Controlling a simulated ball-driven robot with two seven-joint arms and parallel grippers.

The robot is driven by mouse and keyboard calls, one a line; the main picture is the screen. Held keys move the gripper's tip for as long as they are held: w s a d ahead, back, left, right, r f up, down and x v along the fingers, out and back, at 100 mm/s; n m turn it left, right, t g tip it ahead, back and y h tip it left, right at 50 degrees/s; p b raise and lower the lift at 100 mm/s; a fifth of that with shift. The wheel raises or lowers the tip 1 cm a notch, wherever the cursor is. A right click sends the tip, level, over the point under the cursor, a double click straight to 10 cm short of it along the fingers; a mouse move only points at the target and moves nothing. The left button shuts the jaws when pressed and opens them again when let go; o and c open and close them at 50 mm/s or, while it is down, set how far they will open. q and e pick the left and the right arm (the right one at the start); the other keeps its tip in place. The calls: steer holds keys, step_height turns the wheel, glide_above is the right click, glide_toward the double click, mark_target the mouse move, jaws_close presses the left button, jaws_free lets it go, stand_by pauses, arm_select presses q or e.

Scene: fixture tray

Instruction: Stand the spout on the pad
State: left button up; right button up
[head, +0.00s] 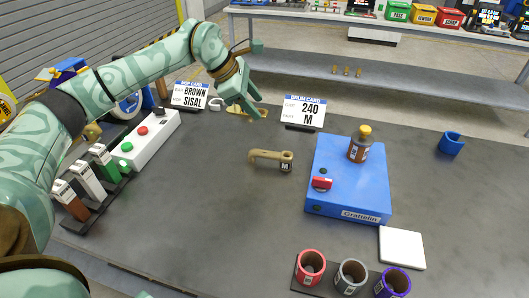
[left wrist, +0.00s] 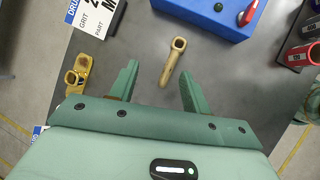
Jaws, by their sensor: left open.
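The spout (head: 268,156) is a tan piece with a ring-shaped end and a small dark "M" label, lying on the grey table left of the blue box. In the left wrist view the spout (left wrist: 173,62) lies beyond the gap between the fingers, ring end away from me. My left gripper (head: 256,104) is above the table, behind and left of the spout. Its fingers (left wrist: 157,84) are apart with nothing between them. The pad (head: 402,248) is a white square at the front right, empty. My right gripper is not in view.
A blue box (head: 345,198) with a brown bottle (head: 359,145) on it stands between spout and pad. Several cups (head: 351,276) stand in front. A brass-coloured piece (left wrist: 82,72) and the drum card (head: 304,112) are behind the spout. The table's middle left is clear.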

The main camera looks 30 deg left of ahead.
arm_select(q)
steer(key=s+a+f+m+g, duration=0.1)
steer(key=s+m+g, duration=0.1)
steer(key=s, duration=0.1)
steer(key=b, duration=0.2)
glide_above(271, 152)
steer(key=s+a, duration=0.2)
steer(key=shift+y, duration=0.3)
step_height(271, 152, down, 10)
steer(key=shift+w+r, duration=0.15)
steer(key=shift+r, duration=0.05)
steer(key=shift+b+x, duration=0.4)
steer(key=shift+x, duration=0.45)
steer(key=b+x, duration=0.1)
steer(key=x, duration=0.3)
steer(key=shift+f, duration=0.35)
steer(key=shift+r, duration=0.1)
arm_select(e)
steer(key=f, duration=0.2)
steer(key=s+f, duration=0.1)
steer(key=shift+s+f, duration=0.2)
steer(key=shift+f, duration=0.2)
arm_select(q)
jaws_close()
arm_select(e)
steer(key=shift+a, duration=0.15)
